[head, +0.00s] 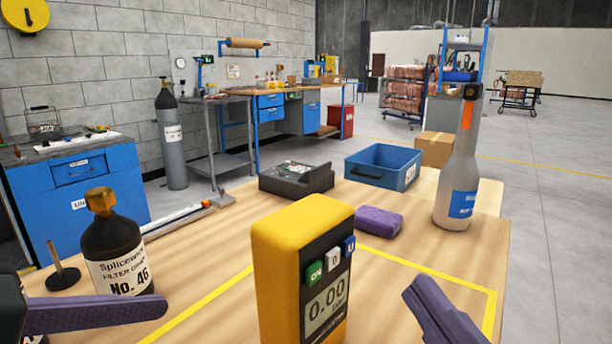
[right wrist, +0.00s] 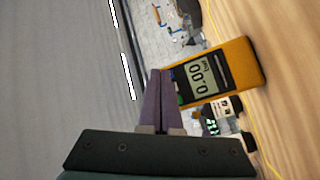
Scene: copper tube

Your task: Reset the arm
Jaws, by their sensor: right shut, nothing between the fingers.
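My right gripper (head: 428,296) shows at the lower right of the head view, its purple fingers together and empty. It is above the bench, to the right of a yellow meter (head: 290,245). In the right wrist view the same fingers (right wrist: 160,75) lie side by side, with the meter (right wrist: 235,70) beyond them to the right. My left gripper (head: 150,305) comes in from the lower left. One purple finger shows in front of a dark bottle (head: 110,245), and the rest is hidden or out of frame.
The wooden bench (head: 215,255) also holds a purple sponge (head: 378,221), a grey bottle (head: 458,175), a blue bin (head: 385,166), a dark grey device (head: 295,178) and a pale rod (head: 175,220). Bare bench lies between the meter and dark bottle.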

